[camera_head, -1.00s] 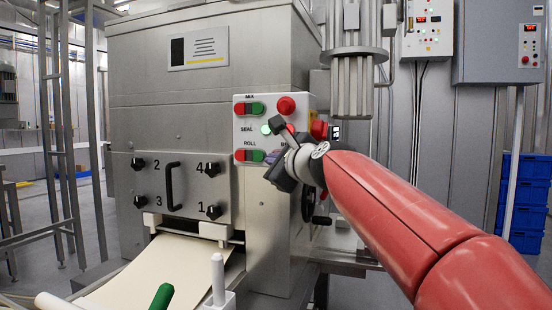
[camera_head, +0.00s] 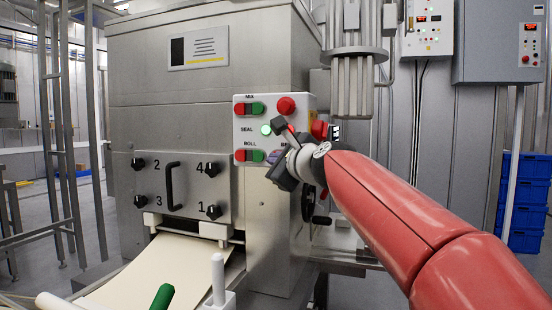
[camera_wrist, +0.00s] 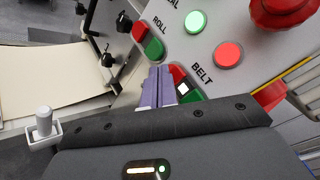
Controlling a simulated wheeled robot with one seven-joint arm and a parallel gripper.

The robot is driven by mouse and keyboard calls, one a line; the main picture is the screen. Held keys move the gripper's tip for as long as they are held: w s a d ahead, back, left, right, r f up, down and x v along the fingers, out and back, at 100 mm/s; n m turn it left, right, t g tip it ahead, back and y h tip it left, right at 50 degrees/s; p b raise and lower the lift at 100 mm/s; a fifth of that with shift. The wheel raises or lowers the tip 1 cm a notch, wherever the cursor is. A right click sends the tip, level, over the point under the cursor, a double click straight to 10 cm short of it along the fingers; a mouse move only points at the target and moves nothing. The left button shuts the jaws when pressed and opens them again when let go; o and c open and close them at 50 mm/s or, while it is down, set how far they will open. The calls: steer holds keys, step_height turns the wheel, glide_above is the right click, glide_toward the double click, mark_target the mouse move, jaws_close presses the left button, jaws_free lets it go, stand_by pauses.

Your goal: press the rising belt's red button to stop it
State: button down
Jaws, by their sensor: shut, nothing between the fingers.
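The control panel (camera_head: 254,106) is on the front of the steel machine. In the wrist view, the BELT label (camera_wrist: 202,75) is beside a pair of buttons with a small lit white square between them. The belt's red button (camera_wrist: 176,74) is above its green button (camera_wrist: 191,96). My gripper (camera_wrist: 158,72) has its purple fingers shut and empty, pointing at the panel just left of the belt's red button. I cannot tell whether they touch the panel. In the head view my gripper (camera_head: 270,157) hides the belt buttons.
The ROLL pair has a red (camera_wrist: 139,31) and a green button (camera_wrist: 153,48). A lit green lamp (camera_wrist: 195,22) and a lit red one (camera_wrist: 229,55) sit above BELT. A large red knob (camera_wrist: 282,8) protrudes at the upper right. A dough sheet (camera_head: 160,275) lies below.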

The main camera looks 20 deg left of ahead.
steer(key=shift+w, duration=0.4)
stand_by(0.6)
steer(key=shift+s, duration=0.8)
steer(key=s+p, duration=0.1)
steer(key=s, duration=0.4)
steer(key=shift+a+p, duration=0.2)
steer(key=shift+p, duration=0.2)
